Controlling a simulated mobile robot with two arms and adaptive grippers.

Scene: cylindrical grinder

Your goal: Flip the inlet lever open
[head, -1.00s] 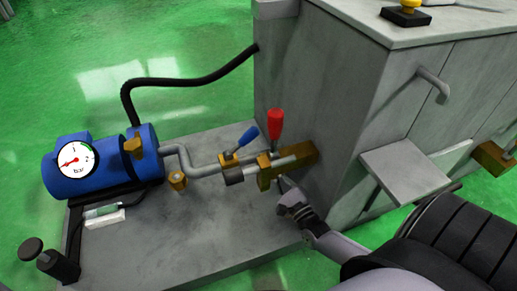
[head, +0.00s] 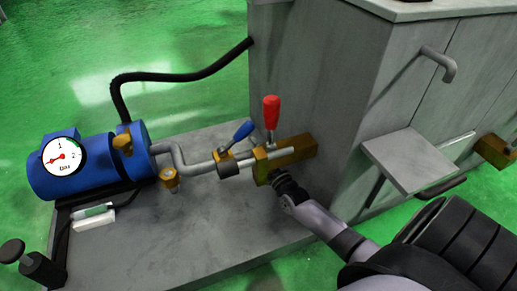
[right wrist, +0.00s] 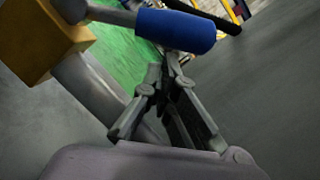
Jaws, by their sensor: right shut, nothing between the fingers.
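A blue-handled lever (head: 243,132) leans up to the right from a brass valve (head: 225,155) on the grey pipe. A red-handled lever (head: 271,112) stands nearly upright on the brass block (head: 295,150) beside it. I cannot tell from labels which one is the inlet lever. My right gripper (head: 277,178) is just in front of and below the brass block, its fingertips partly hidden there. In the right wrist view the closed fingers (right wrist: 168,72) point toward the blue handle (right wrist: 175,30), which lies across just beyond the tips; contact is unclear. My left gripper is not in view.
A blue pump (head: 80,175) with a round gauge (head: 63,156) stands left on the grey base plate (head: 195,235). A black hose (head: 185,75) runs to the grey machine cabinet (head: 320,80). A shelf (head: 415,160) sticks out from the cabinet at right.

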